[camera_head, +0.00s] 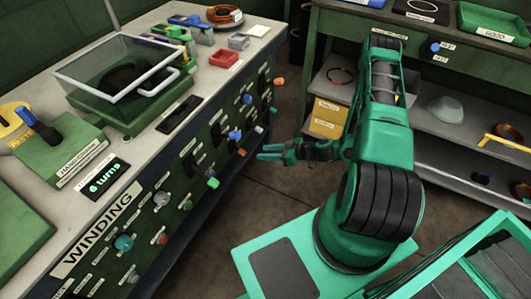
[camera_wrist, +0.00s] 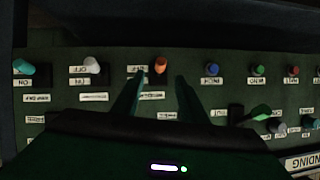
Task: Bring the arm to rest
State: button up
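My green arm rises from my base at the right in the head view, and its upper link reaches up and forward. My gripper (camera_head: 268,152) points left, towards the front panel of the winding bench (camera_head: 75,262), with its fingers apart from the panel in that view. In the wrist view my gripper (camera_wrist: 160,78) shows two dark green fingers with a clear gap between them and nothing held. An orange knob (camera_wrist: 161,64) on the panel shows beyond the gap.
The bench panel carries several knobs and switches, including a green lever (camera_wrist: 258,113) and a blue knob (camera_wrist: 213,69). A clear-lidded box (camera_head: 120,75) stands on the bench. A shelf unit (camera_head: 455,135) stands behind my arm. Open floor (camera_head: 270,200) lies between bench and base.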

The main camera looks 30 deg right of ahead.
jog(key=shift+r, duration=0.1)
dwell(0.4)
jog(key=s+d+r+m+g+h, duration=0.1)
jog(key=s+d+r+g+h, duration=0.15)
jog(key=r, duration=0.55)
jog(key=s+d+r+g+h, duration=0.1)
jog(key=s+d+r+g, duration=0.2)
jog(key=r, duration=0.6)
jog(key=s+d+r+m+g+h, duration=0.1)
jog(key=s+r+g+h, duration=0.15)
jog(key=s+r, duration=0.4)
jog(key=s+d+r+m+g+h, duration=0.1)
jog(key=s+d+r+m+h, duration=0.1)
jog(key=s+r+m, duration=0.9)
jog(key=s+r, duration=0.8)
jog(key=shift+s+r+h, duration=0.25)
jog(key=shift+r+h, duration=0.05)
jog(key=shift+w+f+g, duration=0.25)
jog(key=shift+w+g, duration=0.05)
jog(key=shift+w, duration=0.35)
